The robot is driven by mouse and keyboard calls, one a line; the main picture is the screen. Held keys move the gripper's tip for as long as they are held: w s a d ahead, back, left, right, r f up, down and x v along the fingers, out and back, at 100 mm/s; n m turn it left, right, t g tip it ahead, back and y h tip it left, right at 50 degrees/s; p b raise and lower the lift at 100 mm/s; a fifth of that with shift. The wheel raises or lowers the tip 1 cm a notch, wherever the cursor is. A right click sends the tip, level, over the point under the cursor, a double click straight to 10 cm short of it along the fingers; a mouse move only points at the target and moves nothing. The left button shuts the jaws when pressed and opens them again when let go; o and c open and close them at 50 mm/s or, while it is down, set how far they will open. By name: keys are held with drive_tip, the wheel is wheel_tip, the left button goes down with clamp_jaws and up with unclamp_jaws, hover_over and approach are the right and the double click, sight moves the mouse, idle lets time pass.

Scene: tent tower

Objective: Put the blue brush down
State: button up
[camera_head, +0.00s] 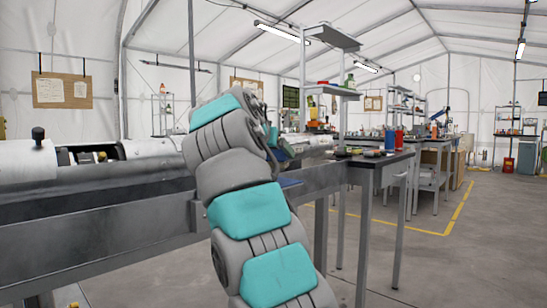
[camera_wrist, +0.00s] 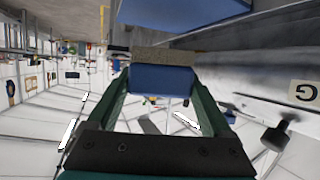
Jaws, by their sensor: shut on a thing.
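The blue brush (camera_wrist: 161,79) is held between the two green fingers of my gripper (camera_wrist: 160,90) in the wrist view. Its blue body faces the camera, and a grey-brown strip, apparently bristles, runs along its upper edge. The wrist picture appears turned over, with the roof low in the frame. In the head view my gripper (camera_head: 279,146) is partly hidden behind my arm, above the far end of the grey bench (camera_head: 100,220). I cannot make out the brush there.
A flat blue surface (camera_wrist: 180,12) lies close beyond the brush in the wrist view; a blue patch (camera_head: 289,183) shows at the bench end in the head view. Open floor lies further right.

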sight(271, 163)
drive_tip(key=shift+w+a+f, duration=0.1)
drive_tip(key=shift+w+a, duration=0.05)
drive_tip(key=shift+w, duration=0.15)
wheel_tip(271, 163, down, 4)
drive_tip(key=b, duration=0.3)
drive_tip(key=shift+b, duration=0.35)
drive_tip(key=shift+r, duration=0.3)
drive_tip(key=shift+f, duration=0.1)
drive_tip(key=o, duration=1.3)
